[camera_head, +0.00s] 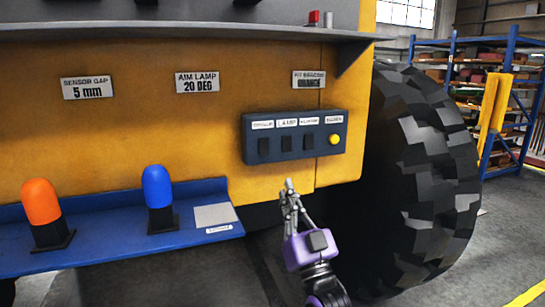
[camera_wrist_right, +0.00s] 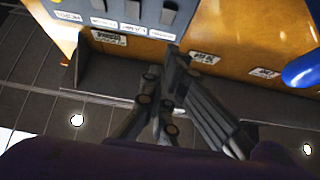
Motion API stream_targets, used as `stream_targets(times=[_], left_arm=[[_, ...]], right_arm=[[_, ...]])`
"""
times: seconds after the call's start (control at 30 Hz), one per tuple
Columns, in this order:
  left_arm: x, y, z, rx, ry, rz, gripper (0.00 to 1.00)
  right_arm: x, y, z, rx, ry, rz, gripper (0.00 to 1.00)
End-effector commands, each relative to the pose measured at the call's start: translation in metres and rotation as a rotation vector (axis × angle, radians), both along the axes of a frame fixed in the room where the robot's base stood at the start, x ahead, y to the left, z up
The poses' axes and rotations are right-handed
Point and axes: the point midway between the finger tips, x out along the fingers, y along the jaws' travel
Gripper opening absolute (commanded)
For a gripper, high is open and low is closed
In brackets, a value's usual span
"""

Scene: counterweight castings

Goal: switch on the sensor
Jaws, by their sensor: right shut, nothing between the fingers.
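A dark control box (camera_head: 292,137) is fixed to the yellow machine wall. It carries several black switches under small white labels, and a round yellow button (camera_head: 334,139) at its right end. One label seems to read LAMP; I cannot read one as SENSOR. The box also shows at the top of the right wrist view (camera_wrist_right: 125,14). My right gripper (camera_head: 288,186) is shut and empty, just below the box and apart from it, with fingers pointing up. In the wrist view its fingers (camera_wrist_right: 172,58) point toward the wall. My left gripper is not in view.
A blue shelf (camera_head: 120,243) holds an orange-domed lamp (camera_head: 42,203) and a blue-domed lamp (camera_head: 157,187). A sign reading SENSOR GAP 5 mm (camera_head: 87,88) is on the wall. A large black tyre (camera_head: 425,180) stands to the right. A grey ledge (camera_head: 190,31) juts out above.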

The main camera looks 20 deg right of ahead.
Motion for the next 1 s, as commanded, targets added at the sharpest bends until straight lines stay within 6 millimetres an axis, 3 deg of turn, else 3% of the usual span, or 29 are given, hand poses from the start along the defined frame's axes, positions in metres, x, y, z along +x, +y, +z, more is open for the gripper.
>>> stream_targets(times=[0.17,0.57,0.8,1.0], left_arm=[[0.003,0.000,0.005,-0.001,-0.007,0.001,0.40],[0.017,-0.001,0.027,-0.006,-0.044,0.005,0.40],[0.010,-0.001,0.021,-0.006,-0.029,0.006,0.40],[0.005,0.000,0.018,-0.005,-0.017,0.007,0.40]], right_arm=[[0.012,0.001,0.012,-0.001,-0.003,0.001,0.00],[0.077,0.003,0.065,0.000,-0.004,0.001,0.00],[0.110,0.004,0.057,-0.002,0.002,0.001,0.00],[0.118,0.004,0.056,-0.001,0.001,0.001,0.00]])
